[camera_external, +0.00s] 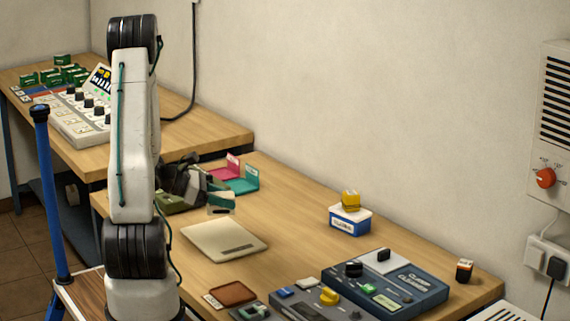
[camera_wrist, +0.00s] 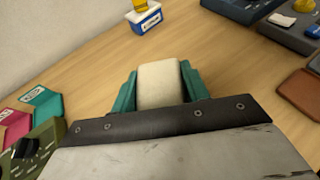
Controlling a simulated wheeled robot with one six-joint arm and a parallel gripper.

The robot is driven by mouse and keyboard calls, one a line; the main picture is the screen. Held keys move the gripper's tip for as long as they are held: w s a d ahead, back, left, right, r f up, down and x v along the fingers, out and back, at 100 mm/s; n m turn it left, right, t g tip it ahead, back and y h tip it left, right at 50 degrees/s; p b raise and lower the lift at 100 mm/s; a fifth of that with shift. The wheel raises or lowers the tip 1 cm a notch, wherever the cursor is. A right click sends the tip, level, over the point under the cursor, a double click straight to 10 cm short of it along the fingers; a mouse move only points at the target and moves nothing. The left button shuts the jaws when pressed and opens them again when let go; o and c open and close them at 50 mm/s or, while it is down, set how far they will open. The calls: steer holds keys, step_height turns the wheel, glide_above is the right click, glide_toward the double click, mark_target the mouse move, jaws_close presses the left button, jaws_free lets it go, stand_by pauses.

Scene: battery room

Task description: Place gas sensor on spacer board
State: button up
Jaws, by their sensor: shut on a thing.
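My gripper (camera_wrist: 159,92) has teal fingers closed on a cream block with rounded corners (camera_wrist: 160,82), which I take to be the gas sensor. In the external view my gripper (camera_external: 222,201) is held above the table, over the back edge of a pale flat board (camera_external: 222,240). This board, with a dark slot near its front, looks like the spacer board. The held block is apart from the board in that view. The board is not clearly seen in the wrist view, where the gripper body covers the lower part.
A blue-and-white box (camera_external: 349,222) bears a yellow item (camera_external: 351,200). Pink (camera_external: 226,168) and teal (camera_external: 243,185) holders stand behind my gripper. Dark control units (camera_external: 390,284) and a brown pad (camera_external: 232,293) lie in front. The table between board and box is clear.

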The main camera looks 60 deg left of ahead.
mark_target(225, 236)
steer(key=shift+w+a+f+n+y, duration=0.3)
steer(key=shift+w+a+n+y, duration=0.1)
steer(key=shift+a+n+y, duration=0.3)
step_height(225, 236, down, 3)
steer(key=shift+a+r, duration=0.1)
steer(key=shift+t, duration=0.3)
steer(key=shift+f, duration=2.2)
steer(key=shift+f, duration=0.1)
steer(key=o, duration=1)
